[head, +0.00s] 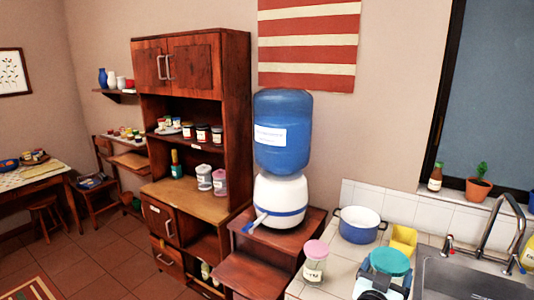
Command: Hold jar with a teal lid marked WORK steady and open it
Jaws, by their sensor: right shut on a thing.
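The jar with a teal lid (391,262) is at the bottom of the head view, over the tiled counter to the left of the sink. The lid is on it. My right gripper (381,284) is around the jar's body just under the lid and is shut on it. The gripper hides most of the jar's body, and I cannot read its label. I cannot tell whether the jar rests on the counter or is lifted. My left gripper is not in view.
A jar with a pink lid (315,262) stands to the left on the counter. A blue and white pot (359,226) and a yellow container (403,240) are behind the teal-lidded jar. The sink (470,284) and its faucet (499,235) are to the right.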

